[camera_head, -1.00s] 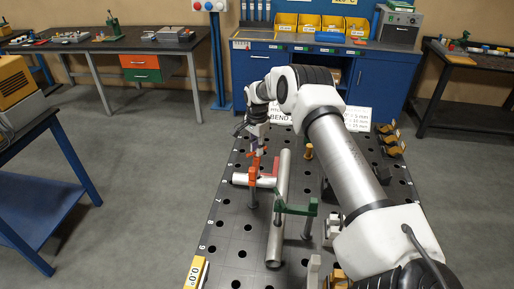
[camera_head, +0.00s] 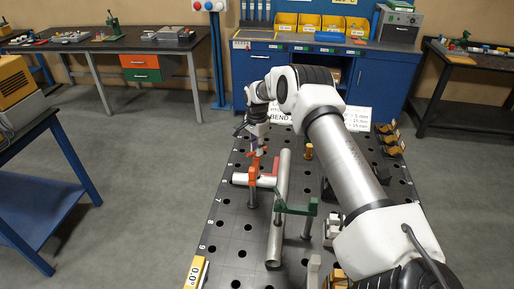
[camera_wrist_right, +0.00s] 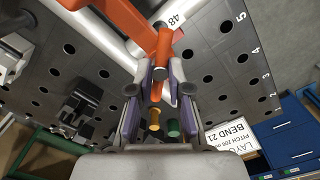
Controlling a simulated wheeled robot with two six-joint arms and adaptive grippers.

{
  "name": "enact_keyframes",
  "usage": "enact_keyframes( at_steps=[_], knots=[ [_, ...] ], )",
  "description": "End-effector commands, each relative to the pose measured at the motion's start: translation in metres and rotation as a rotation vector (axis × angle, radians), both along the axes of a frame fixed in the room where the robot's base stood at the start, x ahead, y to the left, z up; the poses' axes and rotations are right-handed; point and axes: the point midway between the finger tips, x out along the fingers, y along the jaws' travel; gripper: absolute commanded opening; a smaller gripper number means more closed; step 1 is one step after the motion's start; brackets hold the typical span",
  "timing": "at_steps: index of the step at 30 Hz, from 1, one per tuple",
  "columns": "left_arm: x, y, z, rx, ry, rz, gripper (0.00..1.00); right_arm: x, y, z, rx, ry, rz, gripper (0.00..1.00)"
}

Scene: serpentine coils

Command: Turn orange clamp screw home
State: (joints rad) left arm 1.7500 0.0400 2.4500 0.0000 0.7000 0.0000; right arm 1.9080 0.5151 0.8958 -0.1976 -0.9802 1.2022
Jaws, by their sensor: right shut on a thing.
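The orange clamp (camera_head: 252,184) stands on the dark perforated table, over the short pale tube (camera_head: 239,179). Its orange body (camera_wrist_right: 128,18) crosses the top of the right wrist view. My right gripper (camera_head: 256,152) is above the clamp, pointing down. In the right wrist view its purple-lined fingers (camera_wrist_right: 160,88) are shut around the orange clamp screw (camera_wrist_right: 157,88), whose lower part is partly hidden between them. My left gripper is in neither view.
A long steel tube (camera_head: 275,235) lies along the table, with a green clamp (camera_head: 297,209) over it and a red clamp piece (camera_head: 276,166) beside it. Dark and pale blocks stand to the right. The table's left side is mostly clear.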

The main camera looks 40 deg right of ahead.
Motion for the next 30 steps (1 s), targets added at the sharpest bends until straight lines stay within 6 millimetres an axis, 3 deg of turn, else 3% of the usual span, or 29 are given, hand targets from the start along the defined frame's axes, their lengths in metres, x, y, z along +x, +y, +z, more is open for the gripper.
enact_keyframes(
  at_steps=[13, 14, 15, 25, 30],
  knots=[
    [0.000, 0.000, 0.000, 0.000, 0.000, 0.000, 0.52, -0.001, 0.001, -0.001, 0.002, 0.004, 0.000, 0.00],
    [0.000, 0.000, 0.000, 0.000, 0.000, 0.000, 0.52, -0.001, 0.001, -0.001, 0.002, 0.004, 0.000, 0.28],
    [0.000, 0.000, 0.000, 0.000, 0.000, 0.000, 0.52, -0.001, 0.001, -0.001, 0.002, 0.003, 0.000, 0.42],
    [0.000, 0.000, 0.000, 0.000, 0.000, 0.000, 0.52, 0.000, 0.000, 0.001, 0.001, 0.000, 0.000, 0.44],
    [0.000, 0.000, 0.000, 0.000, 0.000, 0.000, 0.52, 0.001, 0.000, 0.024, 0.000, -0.003, 0.001, 0.44]
  ],
)
